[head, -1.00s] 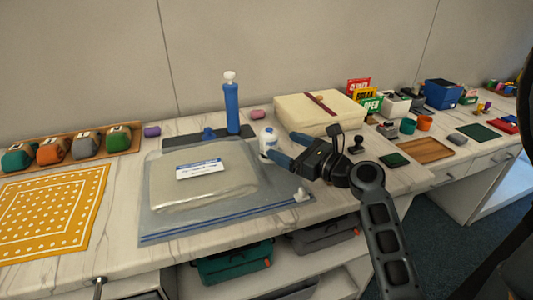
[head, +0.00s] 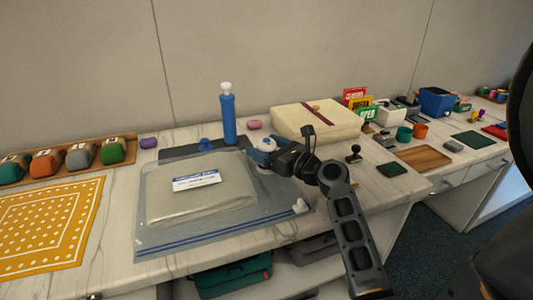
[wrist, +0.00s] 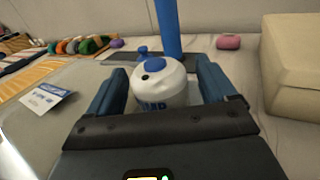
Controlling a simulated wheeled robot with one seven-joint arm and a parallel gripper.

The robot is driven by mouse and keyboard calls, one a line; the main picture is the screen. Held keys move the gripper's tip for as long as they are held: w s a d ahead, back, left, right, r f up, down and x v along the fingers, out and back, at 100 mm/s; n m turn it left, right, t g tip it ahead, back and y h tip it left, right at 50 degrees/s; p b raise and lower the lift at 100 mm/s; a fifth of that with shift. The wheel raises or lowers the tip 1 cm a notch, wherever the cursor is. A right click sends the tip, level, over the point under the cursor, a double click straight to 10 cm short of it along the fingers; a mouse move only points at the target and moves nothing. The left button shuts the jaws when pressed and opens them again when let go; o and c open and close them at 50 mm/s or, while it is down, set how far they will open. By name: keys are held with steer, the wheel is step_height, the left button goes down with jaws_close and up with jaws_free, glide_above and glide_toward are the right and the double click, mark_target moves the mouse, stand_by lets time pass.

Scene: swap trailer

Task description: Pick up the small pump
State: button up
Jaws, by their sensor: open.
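A small white rounded pump (wrist: 160,85) with a blue cap and blue lettering stands on the counter in the wrist view. In the head view the same small pump (head: 267,144) is partly hidden by my gripper. My gripper (wrist: 160,72) is open, with one blue finger on each side of the white body. I cannot tell whether either finger touches it. In the head view my gripper (head: 262,158) reaches in from the right at the pump's level.
A tall blue cylinder (head: 228,118) with a white top stands behind. A clear bag (head: 160,235) with a folded item lies left of my gripper. A cream box (head: 310,119) stands behind right. A pink lump (head: 254,125) and a black joystick-like object (head: 354,155) are nearby.

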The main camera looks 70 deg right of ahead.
mark_target(267, 139)
steer(key=c, duration=1.2)
steer(key=shift+r, duration=0.1)
steer(key=shift+r, duration=0.5)
step_height(267, 139, up, 4)
steer(key=shift+s+f+p, duration=0.1)
steer(key=shift+f+p, duration=0.1)
steer(key=shift+p, duration=0.5)
steer(key=s+d+r, duration=0.5)
steer(key=s+r, duration=0.1)
steer(key=s, duration=0.4)
steer(key=shift+s+r, duration=0.15)
steer(key=shift+s, duration=0.05)
